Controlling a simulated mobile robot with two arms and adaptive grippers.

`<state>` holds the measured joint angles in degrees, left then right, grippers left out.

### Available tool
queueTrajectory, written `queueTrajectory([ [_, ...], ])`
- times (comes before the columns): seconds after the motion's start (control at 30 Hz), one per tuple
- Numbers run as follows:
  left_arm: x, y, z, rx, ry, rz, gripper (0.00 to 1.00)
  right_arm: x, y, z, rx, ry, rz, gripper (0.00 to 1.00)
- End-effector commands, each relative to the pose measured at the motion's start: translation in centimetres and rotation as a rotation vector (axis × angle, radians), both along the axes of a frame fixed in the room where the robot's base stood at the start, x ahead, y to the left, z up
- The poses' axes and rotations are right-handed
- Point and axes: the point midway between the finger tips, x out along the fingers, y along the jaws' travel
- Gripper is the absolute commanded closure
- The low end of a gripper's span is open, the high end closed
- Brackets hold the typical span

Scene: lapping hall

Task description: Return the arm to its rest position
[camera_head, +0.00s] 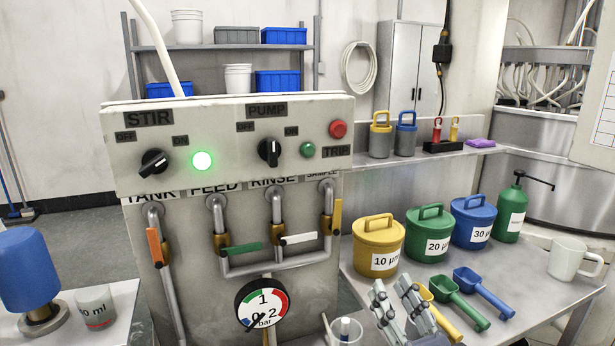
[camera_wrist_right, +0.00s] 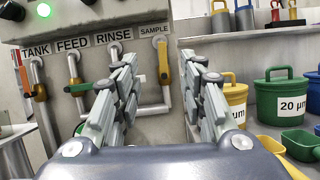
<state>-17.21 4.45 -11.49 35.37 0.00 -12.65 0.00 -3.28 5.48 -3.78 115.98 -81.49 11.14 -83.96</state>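My right gripper (camera_head: 391,284) is at the bottom of the head view, in front of the bench and left of the scoops. In the right wrist view the same gripper (camera_wrist_right: 158,58) has its two fingers wide apart with nothing between them. It points toward the valve panel (camera_head: 236,175), and the gap between the fingers lines up with the pipe under the SAMPLE label (camera_wrist_right: 155,29). My left gripper is not in view.
Yellow (camera_head: 378,247), green (camera_head: 431,236) and blue (camera_head: 473,222) lidded tubs stand on the right bench. Yellow, green (camera_head: 461,303) and blue (camera_head: 486,291) scoops lie before them, close to my right gripper. A white mug (camera_head: 572,258) stands far right. A pressure gauge (camera_head: 262,304) hangs left of the gripper.

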Motion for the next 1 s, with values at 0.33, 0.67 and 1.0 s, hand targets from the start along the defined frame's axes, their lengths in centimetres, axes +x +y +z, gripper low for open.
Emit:
queueTrajectory([
  [0.33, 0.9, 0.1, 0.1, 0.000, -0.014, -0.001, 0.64, -0.9, -4.0, -0.5, 0.360, 0.091, -0.048, 0.62],
  [0.67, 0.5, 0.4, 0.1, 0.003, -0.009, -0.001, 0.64, -3.1, -10.0, -4.7, 0.975, 0.253, -0.145, 0.62],
  [1.0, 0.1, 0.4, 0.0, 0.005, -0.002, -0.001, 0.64, -12.4, -12.7, -19.4, 2.059, 0.551, -0.510, 0.62],
])
